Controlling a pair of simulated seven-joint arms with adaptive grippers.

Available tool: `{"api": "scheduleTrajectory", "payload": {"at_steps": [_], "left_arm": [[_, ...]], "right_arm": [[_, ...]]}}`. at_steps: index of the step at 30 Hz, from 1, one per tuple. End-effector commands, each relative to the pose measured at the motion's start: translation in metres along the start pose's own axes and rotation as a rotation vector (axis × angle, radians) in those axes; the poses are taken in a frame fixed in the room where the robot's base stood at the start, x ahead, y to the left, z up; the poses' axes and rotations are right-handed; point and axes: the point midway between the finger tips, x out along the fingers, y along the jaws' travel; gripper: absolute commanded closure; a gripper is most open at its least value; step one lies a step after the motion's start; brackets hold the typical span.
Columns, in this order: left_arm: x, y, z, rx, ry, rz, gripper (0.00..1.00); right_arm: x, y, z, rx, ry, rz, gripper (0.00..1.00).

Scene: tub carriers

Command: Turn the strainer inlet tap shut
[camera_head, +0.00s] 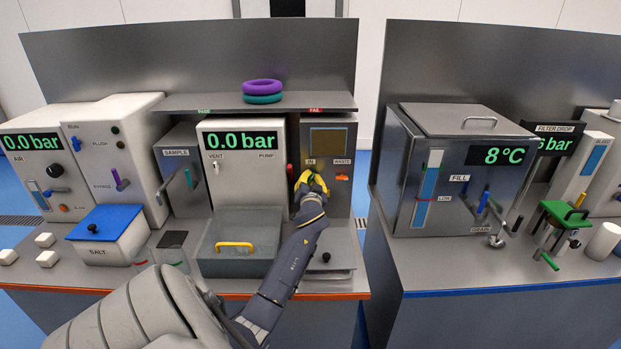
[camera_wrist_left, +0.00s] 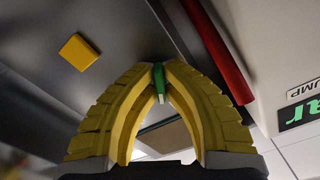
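The strainer unit (camera_head: 340,205) is a grey metal cabinet under the shelf, with a brown window and the labels IN and WASTE. The inlet tap, a small green handle (camera_wrist_left: 158,80), shows between my fingertips in the left wrist view. In the head view my left gripper (camera_head: 311,180) reaches the cabinet just below the IN label and hides most of the tap. Its yellow fingers (camera_wrist_left: 159,72) are closed in on the green handle from both sides. How far the tap is turned is hard to tell. My right gripper is not in view.
An orange waste handle (camera_head: 342,177) sits just right of my gripper. A shelf (camera_head: 215,102) with purple and teal rings (camera_head: 262,86) overhangs above.

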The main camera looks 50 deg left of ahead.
Motion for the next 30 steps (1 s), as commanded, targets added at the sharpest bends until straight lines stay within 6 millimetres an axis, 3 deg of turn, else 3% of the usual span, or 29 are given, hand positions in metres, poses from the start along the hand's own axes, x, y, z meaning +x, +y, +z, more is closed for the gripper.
{"api": "scheduleTrajectory", "payload": {"at_steps": [30], "left_arm": [[0.0003, -0.0005, -0.0005, 0.904, 0.001, -0.001, 1.00]], "right_arm": [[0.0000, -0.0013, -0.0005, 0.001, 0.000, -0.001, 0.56]]}}
